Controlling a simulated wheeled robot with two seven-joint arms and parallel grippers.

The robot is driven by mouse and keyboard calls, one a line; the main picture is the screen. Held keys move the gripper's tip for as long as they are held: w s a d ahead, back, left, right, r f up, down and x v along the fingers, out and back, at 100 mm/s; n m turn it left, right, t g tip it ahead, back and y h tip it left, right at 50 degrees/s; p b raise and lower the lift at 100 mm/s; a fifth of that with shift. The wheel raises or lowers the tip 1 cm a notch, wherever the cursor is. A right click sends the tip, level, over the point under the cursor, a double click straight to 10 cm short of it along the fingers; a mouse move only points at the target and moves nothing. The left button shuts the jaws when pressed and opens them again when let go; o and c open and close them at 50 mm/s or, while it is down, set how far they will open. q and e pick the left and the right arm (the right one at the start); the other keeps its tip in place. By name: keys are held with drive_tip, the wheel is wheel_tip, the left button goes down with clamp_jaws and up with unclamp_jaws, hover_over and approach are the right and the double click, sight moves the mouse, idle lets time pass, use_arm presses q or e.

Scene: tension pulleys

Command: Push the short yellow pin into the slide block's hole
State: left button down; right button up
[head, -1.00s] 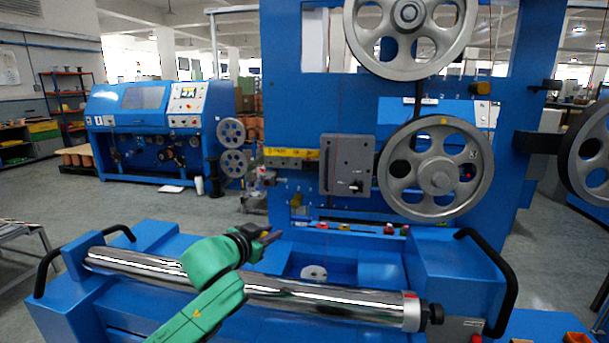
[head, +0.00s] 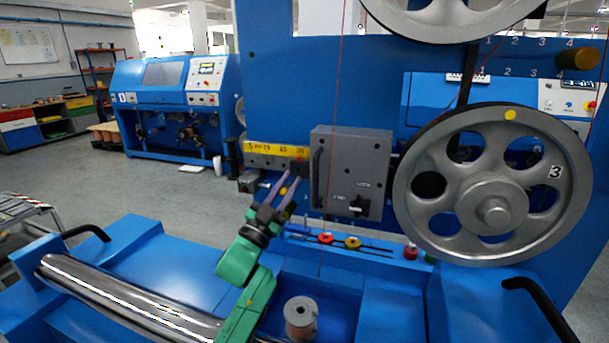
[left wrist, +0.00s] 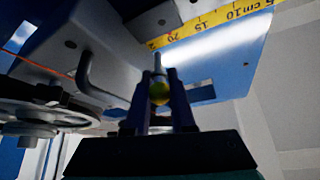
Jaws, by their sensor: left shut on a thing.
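In the left wrist view, the short yellow pin (left wrist: 159,94) sits between my left gripper's fingers. Its rounded yellow head is toward the camera and a thin grey shank points away, toward the rail. In the head view, my left gripper (head: 291,179) is raised at the lower left of the grey slide block (head: 352,185), just below the ruler rail. The block has a handle and a black knob. It also shows in the left wrist view (left wrist: 88,48). I cannot clearly make out the block's pin hole. The right gripper is out of view.
A yellow ruler strip (head: 275,149) runs along the rail left of the block. A large spoked pulley (head: 482,222) stands at the right. A thin red wire (head: 334,100) hangs near the block. Red and yellow knobs (head: 353,242) line the ledge below, above a spool (head: 300,316).

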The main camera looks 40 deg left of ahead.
use_arm(q)
drive_tip(key=shift+r, duration=0.15)
drive_tip(key=shift+w+a+r+b, duration=0.3)
drive_tip(key=shift+a+r+b, duration=0.1)
drive_tip(key=shift+b, duration=0.15)
drive_tip(key=w, duration=0.2)
drive_tip(key=w+a+b, duration=0.1)
drive_tip(key=w, duration=0.1)
drive_tip(key=shift+a, duration=0.15)
drive_tip(key=shift+w+f, duration=0.1)
drive_tip(key=shift+w, duration=0.05)
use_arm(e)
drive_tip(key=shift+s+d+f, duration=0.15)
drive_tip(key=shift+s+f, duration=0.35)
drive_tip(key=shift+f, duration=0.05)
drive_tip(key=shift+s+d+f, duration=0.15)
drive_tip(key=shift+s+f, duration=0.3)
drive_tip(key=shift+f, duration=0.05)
use_arm(q)
drive_tip(key=shift+w, duration=0.1)
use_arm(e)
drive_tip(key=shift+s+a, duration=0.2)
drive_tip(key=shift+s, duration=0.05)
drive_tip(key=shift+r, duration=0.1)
use_arm(q)
drive_tip(key=shift+a, duration=0.1)
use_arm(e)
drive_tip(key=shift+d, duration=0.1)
